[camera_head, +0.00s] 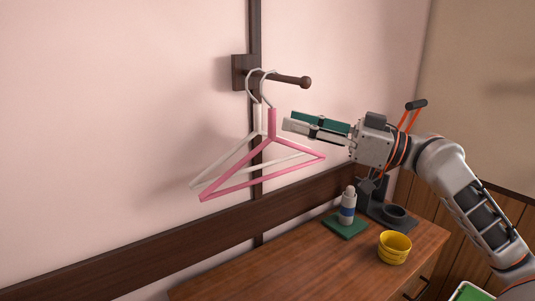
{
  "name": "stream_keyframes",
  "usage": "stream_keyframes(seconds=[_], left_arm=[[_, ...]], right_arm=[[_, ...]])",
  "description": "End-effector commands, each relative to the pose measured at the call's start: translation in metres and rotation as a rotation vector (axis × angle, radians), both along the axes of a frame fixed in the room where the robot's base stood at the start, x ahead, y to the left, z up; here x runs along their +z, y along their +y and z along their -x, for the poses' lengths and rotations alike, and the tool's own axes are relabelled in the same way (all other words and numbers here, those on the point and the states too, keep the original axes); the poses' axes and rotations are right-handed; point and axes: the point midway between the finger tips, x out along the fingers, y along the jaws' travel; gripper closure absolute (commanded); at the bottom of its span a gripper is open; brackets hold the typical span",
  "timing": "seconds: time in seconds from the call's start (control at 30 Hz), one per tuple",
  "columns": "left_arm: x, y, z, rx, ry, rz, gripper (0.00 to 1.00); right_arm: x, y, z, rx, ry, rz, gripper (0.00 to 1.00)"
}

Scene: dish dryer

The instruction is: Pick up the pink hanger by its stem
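The pink hanger (264,160) hangs by its hook from a dark wall peg (288,79). Its pink stem (271,123) rises above the shoulders and its hook is whitish. A white hanger (223,164) hangs on the same peg, to the left of and partly behind the pink one. My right gripper (287,118) points left, with its fingertips just right of the pink stem and apparently not touching it. A green finger face shows beyond the nearer grey finger, so it looks open and empty. Depth to the stem is hard to judge. My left gripper is not in view.
A dark rail (120,262) runs along the pink wall. Space left of the hangers is clear.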

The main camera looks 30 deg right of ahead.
Motion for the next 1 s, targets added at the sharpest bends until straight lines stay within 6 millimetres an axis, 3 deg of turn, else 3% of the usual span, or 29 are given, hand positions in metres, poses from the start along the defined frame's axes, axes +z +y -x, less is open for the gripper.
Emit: stream_keyframes(seconds=[0.27, 0.6, 0.9, 0.93, 1.0], left_arm=[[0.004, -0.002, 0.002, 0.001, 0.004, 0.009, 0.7], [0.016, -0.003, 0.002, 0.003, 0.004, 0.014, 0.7], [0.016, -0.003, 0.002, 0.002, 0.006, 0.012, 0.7], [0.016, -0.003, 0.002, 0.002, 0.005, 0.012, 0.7], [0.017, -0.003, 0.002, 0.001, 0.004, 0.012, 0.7]], right_arm=[[0.004, 0.011, -0.012, 0.002, -0.003, -0.002, 0.68], [0.007, 0.037, -0.044, 0.002, -0.004, -0.003, 0.68], [0.004, 0.04, -0.049, 0.0, 0.0, 0.001, 0.68], [0.004, 0.04, -0.048, 0.0, 0.0, 0.001, 0.71], [0.004, 0.04, -0.048, 0.0, 0.0, 0.001, 0.89]])
